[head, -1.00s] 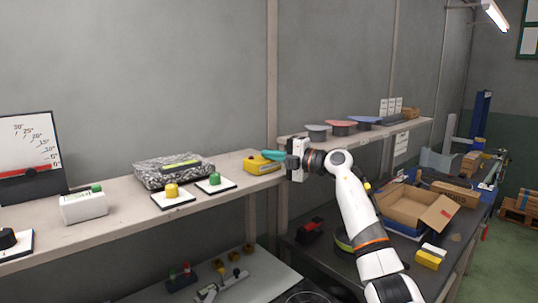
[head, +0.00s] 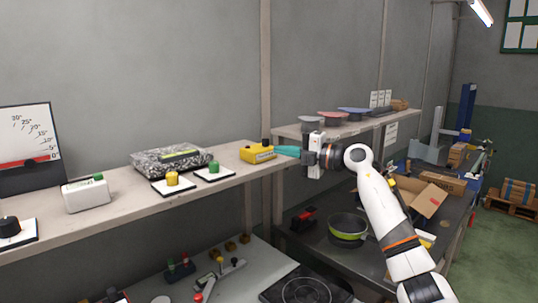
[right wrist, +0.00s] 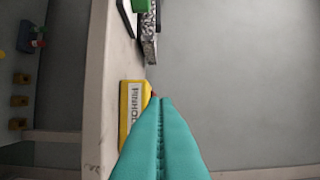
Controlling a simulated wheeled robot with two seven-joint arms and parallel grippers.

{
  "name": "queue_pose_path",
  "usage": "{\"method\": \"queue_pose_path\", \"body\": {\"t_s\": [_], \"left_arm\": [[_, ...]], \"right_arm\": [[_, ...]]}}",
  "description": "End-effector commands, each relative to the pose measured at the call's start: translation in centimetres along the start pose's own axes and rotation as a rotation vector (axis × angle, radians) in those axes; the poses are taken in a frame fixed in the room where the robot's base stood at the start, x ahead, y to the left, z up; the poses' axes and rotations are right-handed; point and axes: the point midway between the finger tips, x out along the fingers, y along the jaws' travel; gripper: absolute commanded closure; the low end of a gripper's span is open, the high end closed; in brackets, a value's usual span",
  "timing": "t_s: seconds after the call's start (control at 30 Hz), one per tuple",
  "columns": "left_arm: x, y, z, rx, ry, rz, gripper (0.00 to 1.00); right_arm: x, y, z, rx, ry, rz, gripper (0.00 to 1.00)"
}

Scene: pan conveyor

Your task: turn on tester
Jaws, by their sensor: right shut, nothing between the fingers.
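A small yellow box (head: 256,155) with dark knobs on top sits on the upper shelf, near its right end in the head view. In the right wrist view the yellow box (right wrist: 126,122) carries a pale label whose lettering is partly hidden. A reddish spot shows beside my fingertips there. My right gripper (head: 279,151) has teal fingers, shut and empty, pointing left at the box's right end. In the right wrist view my right gripper (right wrist: 160,98) has its tips beside the box and overlaps its edge; I cannot tell whether they touch. My left gripper is out of view.
Left along the upper shelf (head: 110,215) are a speckled case (head: 170,162), yellow (head: 172,179) and green (head: 214,167) buttons, a white box (head: 86,195) and a dial gauge (head: 30,140). A green-rimmed pan (head: 348,228) lies below right. Pan lids (head: 333,117) stand on the right shelf.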

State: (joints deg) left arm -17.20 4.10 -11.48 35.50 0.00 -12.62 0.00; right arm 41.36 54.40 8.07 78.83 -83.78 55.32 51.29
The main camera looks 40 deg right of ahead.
Motion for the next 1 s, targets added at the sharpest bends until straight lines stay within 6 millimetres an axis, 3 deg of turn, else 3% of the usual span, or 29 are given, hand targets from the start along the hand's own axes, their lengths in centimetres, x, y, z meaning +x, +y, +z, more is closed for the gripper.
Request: {"method": "queue_pose_path", "body": {"t_s": [0.23, 0.8, 0.9, 1.0], "left_arm": [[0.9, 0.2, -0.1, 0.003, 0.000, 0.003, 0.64], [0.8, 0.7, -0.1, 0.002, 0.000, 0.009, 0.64], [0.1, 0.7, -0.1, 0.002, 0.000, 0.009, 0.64], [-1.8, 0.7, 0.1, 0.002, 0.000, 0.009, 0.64]], "right_arm": [[-2.1, 0.1, 0.0, 0.000, 0.000, 0.000, 1.00], [-2.2, 0.0, 0.0, 0.001, -0.001, -0.001, 1.00], [-2.2, -0.8, 0.0, 0.001, -0.001, -0.001, 1.00], [-2.2, -2.7, 0.0, 0.000, -0.001, -0.001, 1.00]]}}
